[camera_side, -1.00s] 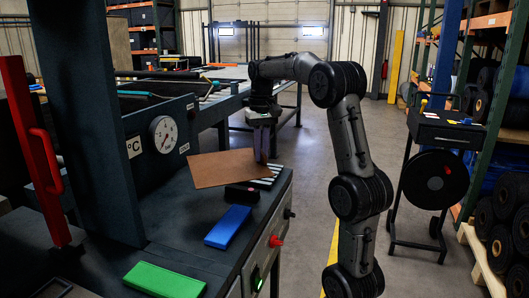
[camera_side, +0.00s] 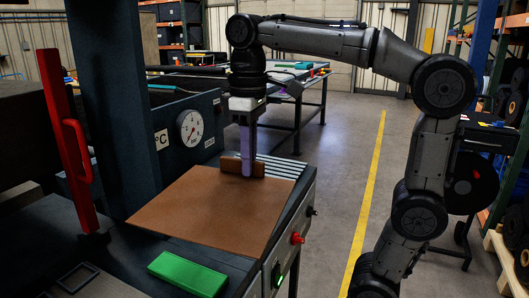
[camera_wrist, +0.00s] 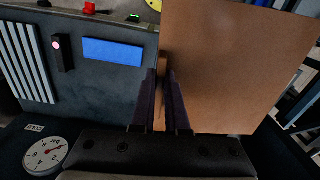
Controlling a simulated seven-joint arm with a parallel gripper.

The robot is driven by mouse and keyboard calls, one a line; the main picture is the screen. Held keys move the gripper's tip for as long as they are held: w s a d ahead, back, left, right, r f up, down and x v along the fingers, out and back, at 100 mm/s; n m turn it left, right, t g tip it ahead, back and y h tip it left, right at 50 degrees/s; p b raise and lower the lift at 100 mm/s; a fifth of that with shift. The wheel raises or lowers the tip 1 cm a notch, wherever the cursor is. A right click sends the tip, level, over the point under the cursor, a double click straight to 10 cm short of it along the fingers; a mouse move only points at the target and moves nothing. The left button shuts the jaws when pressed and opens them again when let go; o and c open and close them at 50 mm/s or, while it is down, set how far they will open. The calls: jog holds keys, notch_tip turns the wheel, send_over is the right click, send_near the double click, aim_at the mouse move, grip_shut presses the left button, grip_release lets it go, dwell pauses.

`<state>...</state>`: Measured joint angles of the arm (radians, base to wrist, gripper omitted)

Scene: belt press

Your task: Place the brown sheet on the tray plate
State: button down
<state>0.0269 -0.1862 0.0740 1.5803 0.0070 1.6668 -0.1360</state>
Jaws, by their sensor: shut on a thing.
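The brown sheet (camera_side: 210,208) is a flat, wide panel with a darker brown raised grip piece (camera_side: 230,164) along its far edge. My gripper (camera_side: 248,172) points down and is shut on the sheet at that edge. In the wrist view my gripper's fingers (camera_wrist: 166,105) stand close together, and the sheet (camera_wrist: 235,70) extends to their right. In the side view the sheet covers much of the bench top in front of the gauge. How far it is above the bench is hard to tell. I cannot pick out the tray plate with certainty.
A green block (camera_side: 188,272) lies close to the sheet's near edge. A blue block (camera_wrist: 112,51) and a black box with a pink light (camera_wrist: 62,48) show in the wrist view. A red lever (camera_side: 70,140) and dark column stand left; a gauge (camera_side: 190,128) stands behind.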

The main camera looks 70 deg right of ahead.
aim_at(184, 197)
jog(key=w+a+f+n, duration=0.1)
jog(key=w+a, duration=0.1)
jog(key=a, duration=0.2)
jog(key=w+a+f+n, duration=0.1)
jog(key=w+a+f, duration=0.1)
jog(key=a, duration=0.2)
jog(key=w+a+f+n, duration=0.1)
jog(key=w+a, duration=0.1)
jog(key=a, duration=0.1)
jog(key=shift+a+f, duration=0.35)
jog(key=shift+a, duration=0.05)
jog(key=w+a+f, duration=0.1)
jog(key=a+f, duration=0.6)
jog(key=a, duration=0.6)
jog(key=shift+w+n, duration=0.15)
jog(key=shift+n, duration=0.25)
jog(key=shift+f, duration=0.1)
jog(key=shift+s+a+f+m, duration=0.15)
jog(key=shift+f+m, duration=0.8)
jog(key=shift+m, duration=0.8)
jog(key=shift+s+d+f+m, duration=0.1)
jog(key=shift+f+m, duration=0.9)
jog(key=shift+m, duration=0.8)
jog(key=shift+s+a+f+m, duration=0.15)
jog(key=shift+f+m, duration=0.8)
jog(key=shift+m, duration=0.8)
jog(key=shift+f, duration=0.15)
